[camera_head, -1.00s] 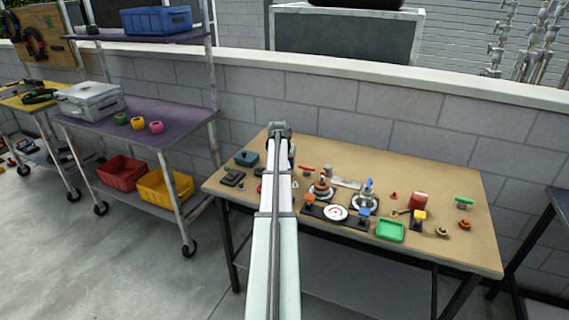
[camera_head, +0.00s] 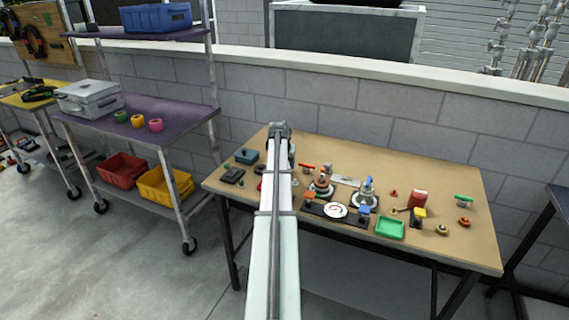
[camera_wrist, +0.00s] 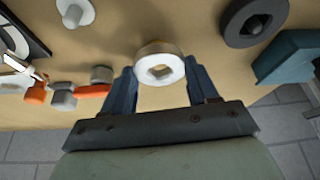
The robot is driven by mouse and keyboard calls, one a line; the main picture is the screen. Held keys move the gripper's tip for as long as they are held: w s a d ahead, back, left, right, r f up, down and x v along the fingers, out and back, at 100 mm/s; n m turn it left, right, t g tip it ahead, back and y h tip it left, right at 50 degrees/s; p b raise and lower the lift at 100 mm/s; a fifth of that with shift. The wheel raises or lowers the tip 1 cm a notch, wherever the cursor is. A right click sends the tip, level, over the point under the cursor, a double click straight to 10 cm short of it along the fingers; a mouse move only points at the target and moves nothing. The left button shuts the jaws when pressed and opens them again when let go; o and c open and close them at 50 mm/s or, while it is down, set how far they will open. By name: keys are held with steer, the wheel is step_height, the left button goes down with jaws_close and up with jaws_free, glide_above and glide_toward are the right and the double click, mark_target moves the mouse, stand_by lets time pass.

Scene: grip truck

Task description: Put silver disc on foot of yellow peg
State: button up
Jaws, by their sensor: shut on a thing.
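In the head view my arm hides the gripper and the disc. A small yellow-topped piece (camera_head: 419,212), which looks like the yellow peg, stands on a dark foot (camera_head: 416,223) at the right of the table, well to the right of my arm. It is too small to make out in detail.
A white gauge (camera_head: 335,211) and several fittings fill the table's middle. In the wrist view a dark ring (camera_wrist: 237,34) and a teal block (camera_wrist: 290,58) lie to the right.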

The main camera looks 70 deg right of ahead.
steer(key=shift+f, duration=0.85)
stand_by(1.3)
steer(key=o, duration=1.4)
steer(key=shift+r, duration=0.15)
step_height(320, 180, up, 7)
stand_by(0.5)
steer(key=shift+r, duration=0.1)
